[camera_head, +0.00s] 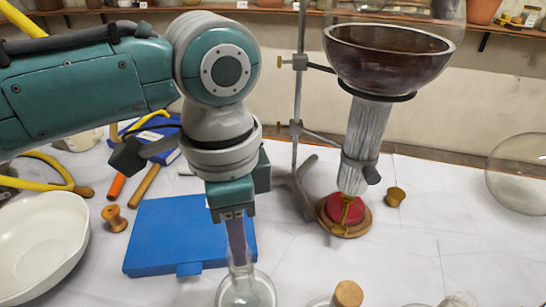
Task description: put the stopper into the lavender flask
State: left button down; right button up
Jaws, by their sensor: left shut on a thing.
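My left gripper (238,250) points straight down at the lower middle, its narrow fingers shut at the neck of a clear, rounded glass flask (246,292). The flask is cut off by the bottom edge, and its tint is too faint to call lavender surely. The fingers hide what lies between them. A small cork stopper (395,196) sits loose on the table right of the stand. Another cork (348,293) shows at the bottom edge, over glass that is mostly cut off. I cannot tell which stopper the task means. My right gripper is not in view.
A metal stand (297,127) holds a dark bowl (390,58) over a grey column and red-topped wooden base (344,214). A blue book (165,236), wooden spool (115,218) and white bowl (38,245) lie left. A glass globe (520,172) stands right.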

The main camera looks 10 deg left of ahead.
pick_arm(q)
jog(key=shift+f, duration=0.55)
dwell(0.4)
dwell(0.5)
jog(key=shift+f, duration=0.6)
dwell(1.3)
jog(key=shift+c, duration=0.7)
grip_release()
jog(key=shift+r+p, duration=0.1)
jog(key=shift+p, duration=0.2)
notch_tip(320, 180, up, 7)
jog(key=p, duration=0.7)
jog(key=shift+p, duration=0.4)
